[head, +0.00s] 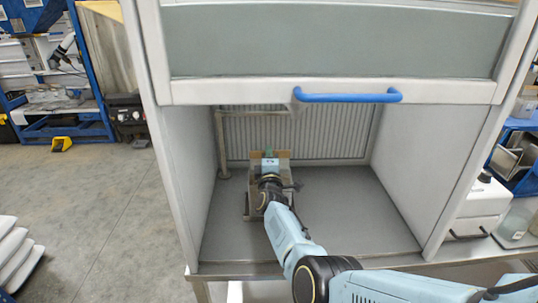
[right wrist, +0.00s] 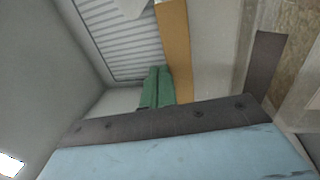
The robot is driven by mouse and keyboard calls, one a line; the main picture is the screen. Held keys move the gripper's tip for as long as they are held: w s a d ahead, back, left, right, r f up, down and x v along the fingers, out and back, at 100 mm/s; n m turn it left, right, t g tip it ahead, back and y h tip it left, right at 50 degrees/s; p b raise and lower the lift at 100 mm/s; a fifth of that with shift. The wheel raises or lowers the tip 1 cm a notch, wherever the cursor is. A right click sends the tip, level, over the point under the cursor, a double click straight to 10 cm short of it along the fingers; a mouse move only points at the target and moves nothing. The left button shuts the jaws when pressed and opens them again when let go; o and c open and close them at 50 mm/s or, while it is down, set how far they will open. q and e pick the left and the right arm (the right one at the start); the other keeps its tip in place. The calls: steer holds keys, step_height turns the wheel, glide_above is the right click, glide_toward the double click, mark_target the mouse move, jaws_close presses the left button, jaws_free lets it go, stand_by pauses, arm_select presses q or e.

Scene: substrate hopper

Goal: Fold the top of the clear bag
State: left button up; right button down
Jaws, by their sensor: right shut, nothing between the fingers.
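My right arm reaches into the open cabinet, and my right gripper (head: 269,155) is at a small upright grey-and-tan object (head: 252,204) near the back wall. My arm covers much of that object. I cannot make out a clear bag or its top edge for certain. In the right wrist view the two green fingertips (right wrist: 155,88) lie side by side, shut with nothing between them. A tan strip (right wrist: 175,55) and a pale surface (right wrist: 212,65) are just right of them; I cannot tell whether they touch. My left gripper is not in view.
The cabinet's raised front panel with a blue handle (head: 348,97) hangs above my arm. Side walls (head: 412,150) close in left and right. The cabinet floor (head: 355,210) is bare right of my arm. A metal rail stands at back left.

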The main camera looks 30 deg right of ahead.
steer(key=s+a+r+p, duration=0.2)
steer(key=s+p, duration=0.1)
steer(key=s, duration=0.3)
steer(key=s+a+r+p, duration=0.2)
steer(key=s+a+p, duration=0.1)
steer(key=s, duration=0.3)
steer(key=shift+a+r, duration=0.2)
steer(key=shift+a, duration=0.15)
